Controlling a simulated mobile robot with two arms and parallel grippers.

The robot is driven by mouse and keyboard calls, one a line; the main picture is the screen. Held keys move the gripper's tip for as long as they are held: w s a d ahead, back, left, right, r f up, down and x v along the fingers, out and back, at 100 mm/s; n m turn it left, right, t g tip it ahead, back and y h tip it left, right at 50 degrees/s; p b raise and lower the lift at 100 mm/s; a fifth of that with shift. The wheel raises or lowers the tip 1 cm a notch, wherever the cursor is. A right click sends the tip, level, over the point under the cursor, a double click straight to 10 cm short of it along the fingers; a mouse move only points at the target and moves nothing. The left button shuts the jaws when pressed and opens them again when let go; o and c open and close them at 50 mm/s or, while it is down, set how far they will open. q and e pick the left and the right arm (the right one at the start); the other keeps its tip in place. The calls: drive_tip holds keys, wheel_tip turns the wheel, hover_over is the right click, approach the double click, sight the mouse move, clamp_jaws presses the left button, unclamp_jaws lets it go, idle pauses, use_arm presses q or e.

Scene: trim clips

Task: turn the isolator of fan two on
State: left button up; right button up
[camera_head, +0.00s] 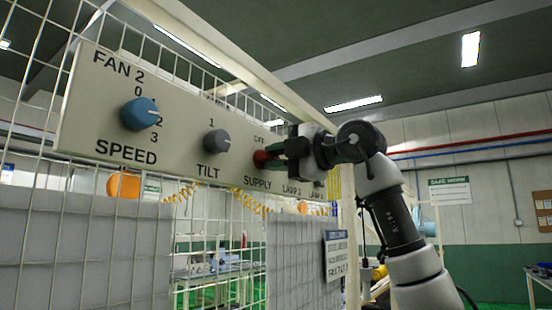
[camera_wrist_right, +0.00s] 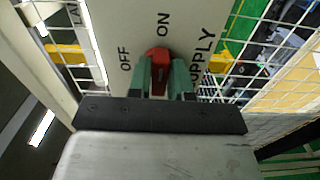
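The fan two panel (camera_head: 185,112) is a long pale board headed FAN 2. Its red supply knob (camera_head: 261,159) is the isolator, with OFF printed above it and SUPPLY below. My right gripper (camera_head: 272,156) is at this knob, its green fingers covering the knob's right side in the head view. In the right wrist view the red knob (camera_wrist_right: 158,71) sits between the two fingertips (camera_wrist_right: 160,80), which appear closed against its sides. OFF shows left of the knob and ON above it there. The knob's pointing direction is largely hidden by the fingers. My left gripper is not in view.
White wire mesh (camera_head: 110,235) stands behind and below the panel.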

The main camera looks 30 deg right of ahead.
drive_tip(key=o, duration=0.4)
drive_tip(key=shift+d, duration=0.1)
drive_tip(key=shift+c, duration=0.2)
drive_tip(key=shift+s+f, duration=0.1)
drive_tip(key=shift+s, duration=0.2)
drive_tip(key=b+v, duration=0.3)
drive_tip(key=v, duration=0.7)
drive_tip(key=shift+d, duration=0.15)
